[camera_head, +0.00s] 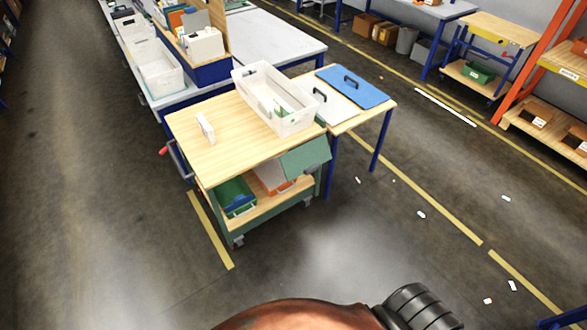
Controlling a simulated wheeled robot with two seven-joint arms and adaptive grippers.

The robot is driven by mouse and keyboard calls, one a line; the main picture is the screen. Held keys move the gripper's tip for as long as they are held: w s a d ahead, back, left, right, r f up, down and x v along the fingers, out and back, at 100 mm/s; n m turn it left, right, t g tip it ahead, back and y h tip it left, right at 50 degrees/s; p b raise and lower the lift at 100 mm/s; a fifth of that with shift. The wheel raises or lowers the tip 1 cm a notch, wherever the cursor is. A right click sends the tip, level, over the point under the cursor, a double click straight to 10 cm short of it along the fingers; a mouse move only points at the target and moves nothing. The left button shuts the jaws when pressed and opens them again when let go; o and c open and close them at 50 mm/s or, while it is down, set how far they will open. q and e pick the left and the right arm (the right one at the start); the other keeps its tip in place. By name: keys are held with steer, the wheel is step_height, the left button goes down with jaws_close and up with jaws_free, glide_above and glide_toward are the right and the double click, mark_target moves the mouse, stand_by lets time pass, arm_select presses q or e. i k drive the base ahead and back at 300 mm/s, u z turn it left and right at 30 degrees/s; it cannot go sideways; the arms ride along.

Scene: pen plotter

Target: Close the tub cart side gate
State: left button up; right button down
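The tub cart (215,140) has a wooden top, a green frame and a lower wooden shelf. A green panel (306,158), which looks like the side gate, slants outward below the right part of the cart's top edge. It stands open, and the shelf behind it is exposed. A green tub (236,196) and an orange-and-white tub (272,177) sit on the lower shelf, partly hidden by the top and the panel. A large white tub (273,99) and a small white item (205,127) rest on the top. Neither of my grippers is in view.
A table (352,122) with blue and white lids stands against the cart's far right. A long workbench (262,38) with bins is behind. A red-tipped handle (163,151) juts out at the cart's left. The floor in front is open, with small white scraps at the right.

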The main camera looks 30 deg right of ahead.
mark_target(307, 158)
steer(key=u, duration=0.4)
steer(key=i, duration=1.55)
steer(key=z, duration=1.05)
steer(key=i, duration=0.55)
steer(key=z, duration=0.65)
